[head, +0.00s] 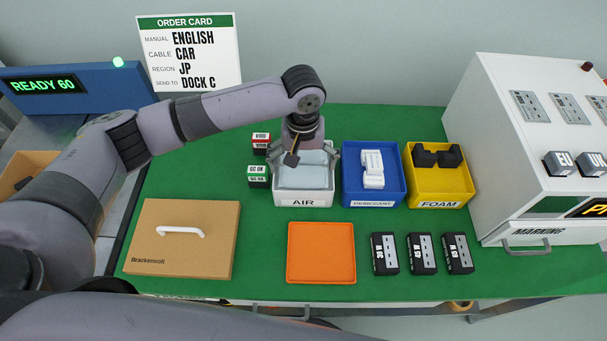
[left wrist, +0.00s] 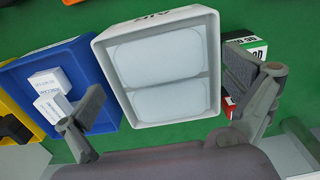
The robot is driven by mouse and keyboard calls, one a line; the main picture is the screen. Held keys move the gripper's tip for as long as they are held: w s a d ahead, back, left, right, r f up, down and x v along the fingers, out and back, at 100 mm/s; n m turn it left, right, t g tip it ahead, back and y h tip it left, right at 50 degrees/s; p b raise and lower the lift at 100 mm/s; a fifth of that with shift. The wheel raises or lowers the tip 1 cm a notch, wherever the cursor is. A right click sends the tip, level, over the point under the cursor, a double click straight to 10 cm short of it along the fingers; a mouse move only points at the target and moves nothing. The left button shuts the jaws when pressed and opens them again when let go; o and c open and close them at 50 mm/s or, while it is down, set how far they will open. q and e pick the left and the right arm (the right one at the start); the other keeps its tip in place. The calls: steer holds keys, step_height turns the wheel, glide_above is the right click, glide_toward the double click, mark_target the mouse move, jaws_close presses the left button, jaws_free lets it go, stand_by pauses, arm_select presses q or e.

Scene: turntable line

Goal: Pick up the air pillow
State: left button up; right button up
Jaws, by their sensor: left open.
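The air pillows (left wrist: 155,50) are pale, puffy, translucent pads. Two lie side by side in the white bin labelled AIR (head: 303,202), and they fill most of it. In the head view a pillow (head: 303,177) shows in the bin, partly hidden by my gripper. My left gripper (head: 304,155) is over the back part of this bin, pointing down. In the left wrist view its fingers (left wrist: 168,92) are spread wide to either side of the bin, with nothing between them held. My right gripper is not in view.
A blue desiccant bin (head: 374,194) and a yellow foam bin (head: 438,193) stand right of the AIR bin. Small labelled boxes (head: 258,176) stand close on its left. An orange tray (head: 321,253), a cardboard box (head: 183,245) and black adapters (head: 421,253) lie in front.

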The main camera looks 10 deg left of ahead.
mark_target(303, 173)
arm_select(q)
step_height(303, 173, down, 4)
steer(key=shift+f, duration=0.1)
steer(key=shift+c, duration=0.4)
steer(key=c, duration=0.4)
steer(key=shift+r, duration=0.2)
step_height(303, 173, up, 20)
steer(key=shift+f+b, duration=0.1)
steer(key=shift+b, duration=0.35)
